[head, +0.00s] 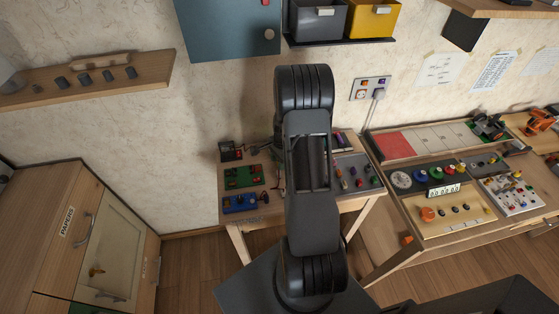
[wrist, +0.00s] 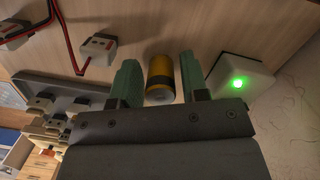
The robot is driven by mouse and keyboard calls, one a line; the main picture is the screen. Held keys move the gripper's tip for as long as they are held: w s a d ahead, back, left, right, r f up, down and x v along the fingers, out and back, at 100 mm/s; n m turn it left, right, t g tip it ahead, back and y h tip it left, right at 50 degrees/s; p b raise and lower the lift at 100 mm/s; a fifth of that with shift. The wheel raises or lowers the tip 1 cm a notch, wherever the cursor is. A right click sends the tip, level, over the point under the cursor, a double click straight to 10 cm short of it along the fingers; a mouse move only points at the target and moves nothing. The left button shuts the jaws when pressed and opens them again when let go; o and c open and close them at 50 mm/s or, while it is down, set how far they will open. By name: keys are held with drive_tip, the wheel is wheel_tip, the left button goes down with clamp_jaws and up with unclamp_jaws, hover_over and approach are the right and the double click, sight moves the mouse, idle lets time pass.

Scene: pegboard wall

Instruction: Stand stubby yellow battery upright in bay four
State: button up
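In the wrist view, a short yellow battery (wrist: 160,73) with a dark band and a pale end lies between the two green fingers of my gripper (wrist: 158,72). A narrow gap shows on each side of it, so the fingers are open around it and not closed on it. The pale end faces the wrist camera. I cannot tell whether the battery stands or lies on the wooden surface. In the head view my arm covers the middle of the small table, hiding the gripper and battery there. I cannot make out bay four in either view.
A white box with a lit green lamp (wrist: 239,84) is close to the right finger. A white connector (wrist: 97,48) with red and black wires and a grey panel (wrist: 62,92) are on the left. The small table holds a green board (head: 243,177) and a blue board (head: 240,203).

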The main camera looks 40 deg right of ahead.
drive_tip(key=shift+o, duration=0.9)
